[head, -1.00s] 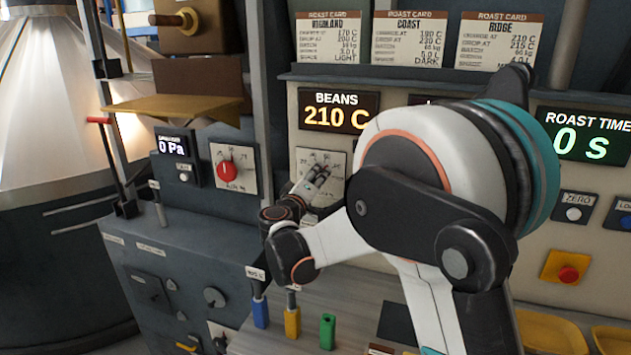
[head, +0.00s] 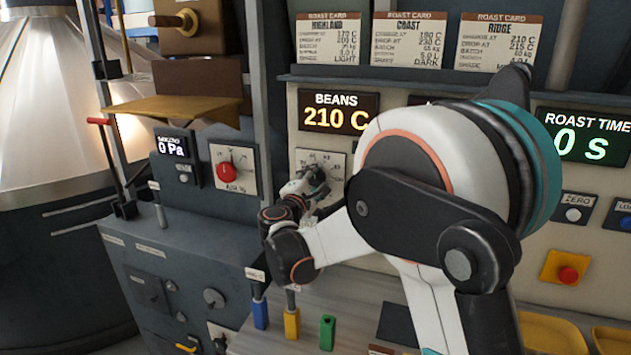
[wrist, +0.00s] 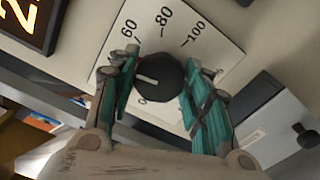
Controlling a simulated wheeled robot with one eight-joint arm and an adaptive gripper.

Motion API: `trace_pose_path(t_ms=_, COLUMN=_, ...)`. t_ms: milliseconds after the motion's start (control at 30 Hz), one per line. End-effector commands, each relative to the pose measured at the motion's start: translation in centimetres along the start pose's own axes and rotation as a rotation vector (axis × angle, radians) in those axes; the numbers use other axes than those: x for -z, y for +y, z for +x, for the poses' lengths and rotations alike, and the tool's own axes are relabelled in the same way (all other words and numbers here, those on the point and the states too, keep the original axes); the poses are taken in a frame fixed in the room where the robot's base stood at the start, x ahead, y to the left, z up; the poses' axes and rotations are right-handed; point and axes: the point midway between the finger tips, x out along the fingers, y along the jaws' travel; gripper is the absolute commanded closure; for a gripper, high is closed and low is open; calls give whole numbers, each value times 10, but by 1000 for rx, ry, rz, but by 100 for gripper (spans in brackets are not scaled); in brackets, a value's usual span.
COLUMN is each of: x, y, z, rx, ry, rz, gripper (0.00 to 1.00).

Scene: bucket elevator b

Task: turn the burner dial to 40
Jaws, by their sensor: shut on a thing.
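The burner dial is a black round knob (wrist: 158,76) with a white pointer line on a pale scale plate (wrist: 205,45), in the wrist view. The numbers 60, 80 and 100 show above it. The pointer lies toward the left, below the 60, where my left finger hides the scale. My gripper (wrist: 160,92) is shut on the knob, one teal-padded finger on each side. In the head view my gripper (head: 316,178) is at the plate (head: 330,158) below the beans display and hides the knob.
The beans display (head: 338,112) reads 210 C. A red air dial (head: 227,172) is to the left. Blue, yellow and green handles (head: 327,332) stand below my forearm. A red button (head: 567,274) on a yellow base is at the right.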

Motion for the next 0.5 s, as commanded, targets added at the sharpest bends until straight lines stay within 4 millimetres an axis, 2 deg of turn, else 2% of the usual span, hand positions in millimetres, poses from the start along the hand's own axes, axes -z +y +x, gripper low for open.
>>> trace_pose_path(t_ms=200, x=1, y=0, z=0, rx=0, ry=2, rz=-105, gripper=80)
trace_pose_path(t_ms=500, x=1, y=0, z=0, rx=1, ry=2, rz=-164, gripper=80)
